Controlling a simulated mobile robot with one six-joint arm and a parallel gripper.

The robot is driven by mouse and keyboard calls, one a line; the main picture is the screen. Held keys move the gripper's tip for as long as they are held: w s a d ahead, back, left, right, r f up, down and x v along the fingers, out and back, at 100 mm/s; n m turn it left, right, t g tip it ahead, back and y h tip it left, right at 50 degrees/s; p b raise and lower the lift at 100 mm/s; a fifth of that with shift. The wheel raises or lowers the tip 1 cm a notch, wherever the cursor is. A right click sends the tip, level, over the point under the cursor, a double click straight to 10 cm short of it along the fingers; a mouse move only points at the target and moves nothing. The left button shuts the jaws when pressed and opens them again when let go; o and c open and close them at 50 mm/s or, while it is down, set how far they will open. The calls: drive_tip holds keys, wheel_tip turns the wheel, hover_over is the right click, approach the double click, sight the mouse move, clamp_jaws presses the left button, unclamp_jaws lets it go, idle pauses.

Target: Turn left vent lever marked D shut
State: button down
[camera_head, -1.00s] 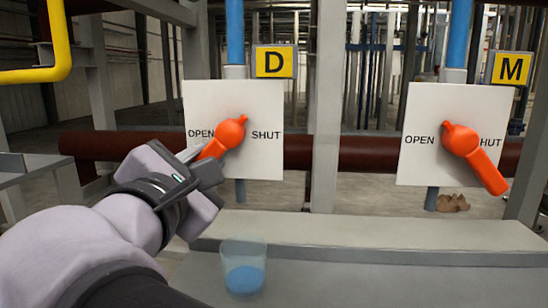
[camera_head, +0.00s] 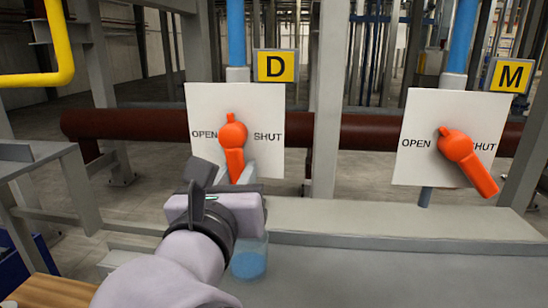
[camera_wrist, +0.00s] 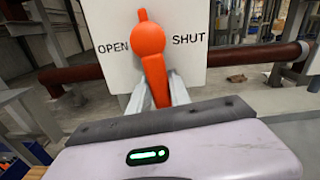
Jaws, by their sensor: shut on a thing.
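The orange lever marked D (camera_head: 233,138) is on a white plate (camera_head: 208,104) with OPEN at its left and SHUT at its right. Its handle points almost straight down, between the two words. The yellow D sign (camera_head: 275,66) is above right. My gripper (camera_head: 236,178) is shut on the lower end of the handle, from below. In the wrist view the fingers (camera_wrist: 160,92) stand on both sides of the orange handle (camera_wrist: 153,68). The gripper body hides the handle's tip.
A second orange lever (camera_head: 467,161) with a yellow M sign (camera_head: 510,75) is at the right, its handle pointing down right. A clear cup with blue contents (camera_head: 249,264) stands on the grey ledge behind my wrist. A yellow pipe (camera_head: 62,50) is at upper left.

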drive_tip(key=shift+s+d+r+n+p, duration=0.1)
drive_tip(key=shift+d+r+n+p, duration=0.35)
drive_tip(key=shift+n+p, duration=0.7)
drive_tip(key=shift+w+d+r+n+p, duration=0.1)
drive_tip(key=shift+d+r+n+p, duration=0.15)
drive_tip(key=shift+d+n+p, duration=0.7)
drive_tip(key=shift+s+d+r+n+p, duration=0.1)
drive_tip(key=shift+d+r+n+p, duration=0.25)
drive_tip(key=shift+n+p, duration=1.05)
drive_tip(key=shift+n, duration=0.4)
drive_tip(key=c, duration=1.2)
unclamp_jaws()
drive_tip(key=shift+f, duration=0.1)
